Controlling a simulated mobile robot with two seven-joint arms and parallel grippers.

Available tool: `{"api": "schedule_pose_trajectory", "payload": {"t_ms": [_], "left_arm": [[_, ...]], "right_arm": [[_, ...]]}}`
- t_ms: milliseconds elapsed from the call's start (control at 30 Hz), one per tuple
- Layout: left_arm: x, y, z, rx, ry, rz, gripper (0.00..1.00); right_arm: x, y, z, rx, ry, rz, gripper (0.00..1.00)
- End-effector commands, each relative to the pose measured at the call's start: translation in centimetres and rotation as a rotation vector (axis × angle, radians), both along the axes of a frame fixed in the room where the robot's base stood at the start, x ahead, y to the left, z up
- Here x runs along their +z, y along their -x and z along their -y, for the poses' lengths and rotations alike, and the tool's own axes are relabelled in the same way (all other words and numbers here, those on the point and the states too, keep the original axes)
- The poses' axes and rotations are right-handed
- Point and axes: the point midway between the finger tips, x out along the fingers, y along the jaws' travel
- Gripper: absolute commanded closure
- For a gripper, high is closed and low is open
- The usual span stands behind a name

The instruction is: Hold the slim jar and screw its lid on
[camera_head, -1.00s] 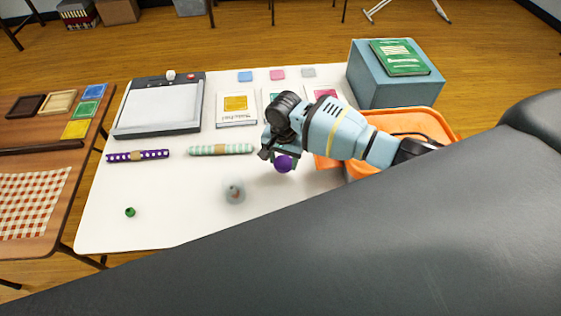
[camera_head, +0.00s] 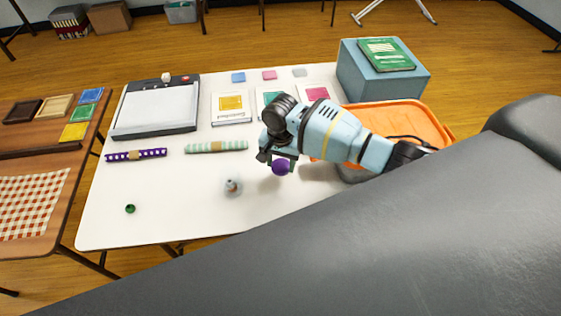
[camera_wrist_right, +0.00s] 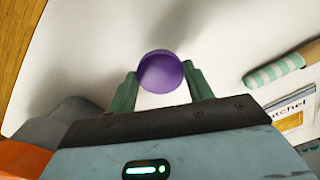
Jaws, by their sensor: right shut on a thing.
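A small clear jar (camera_head: 232,187) stands on the white table near its front, with something reddish showing at its middle. My right gripper (camera_head: 279,159) is shut on a purple round cap-like thing (camera_head: 282,168), right of the jar and apart from it. In the right wrist view this purple thing (camera_wrist_right: 161,72) sits between the green fingertips of the gripper (camera_wrist_right: 163,80). I cannot tell surely whether it is the slim jar's lid. A small dark green round piece (camera_head: 130,209) lies at the table's front left. My left gripper is not in view.
On the table (camera_head: 180,215) lie a purple dotted roll (camera_head: 150,154), a striped roll (camera_head: 230,146), a paper trimmer-like board (camera_head: 155,108) and flat packets (camera_head: 230,117). An orange tray (camera_head: 437,122) and a blue box (camera_head: 375,85) are at the right. The front left is mostly clear.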

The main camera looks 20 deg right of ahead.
Motion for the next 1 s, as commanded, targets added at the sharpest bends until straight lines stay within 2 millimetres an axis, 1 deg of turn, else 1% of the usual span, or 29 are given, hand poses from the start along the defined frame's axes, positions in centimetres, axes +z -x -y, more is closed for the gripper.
{"api": "schedule_pose_trajectory", "payload": {"t_ms": [67,167,267,367,500,600,700,833,1000], "left_arm": [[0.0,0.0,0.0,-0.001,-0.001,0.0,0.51],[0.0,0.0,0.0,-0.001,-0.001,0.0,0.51],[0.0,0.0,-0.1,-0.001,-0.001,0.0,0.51],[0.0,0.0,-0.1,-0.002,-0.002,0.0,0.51],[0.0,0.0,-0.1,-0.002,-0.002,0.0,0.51],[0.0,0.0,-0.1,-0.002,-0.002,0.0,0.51],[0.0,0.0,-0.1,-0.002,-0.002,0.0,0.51],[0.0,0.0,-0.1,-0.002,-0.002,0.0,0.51],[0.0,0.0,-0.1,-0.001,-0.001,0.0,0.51]], "right_arm": [[0.1,0.0,0.0,0.002,0.0,0.0,0.73],[1.0,0.0,-0.1,0.024,0.001,0.004,0.73],[3.2,0.3,-0.4,0.08,0.0,0.007,0.73],[6.4,1.2,-0.8,0.176,0.001,0.01,0.73],[11.1,3.7,-1.1,0.343,0.004,0.007,0.73],[13.9,5.9,-1.0,0.462,0.004,0.006,0.73],[16.0,8.0,-0.8,0.566,0.004,0.002,0.73],[17.9,10.2,-0.5,0.668,0.002,0.002,0.73],[19.0,11.6,-0.2,0.732,0.001,0.0,0.73]]}}
